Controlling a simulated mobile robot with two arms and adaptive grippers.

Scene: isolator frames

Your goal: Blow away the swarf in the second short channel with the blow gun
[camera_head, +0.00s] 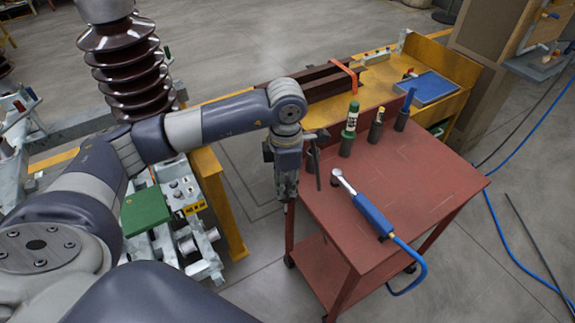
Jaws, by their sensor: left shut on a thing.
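My left gripper (286,190) points down at the left edge of the red cart (430,165). It is shut on a dark thing (312,160), mostly hidden by the jaws, which I cannot name for sure. A tool with a metal head and blue handle (372,214) lies on the cart with a blue hose; I cannot tell whether it is the blow gun. Grey metal isolator frame parts (200,245) stand at the left, partly behind my left arm. I cannot make out the second short channel or any swarf. My right gripper is out of view.
A green and white bottle (349,130), a dark holder (376,125) and a blue-topped item (403,110) stand along the cart's back. A blue tray (428,88) rests on the yellow bench behind. A ribbed brown insulator (128,65) rises at upper left.

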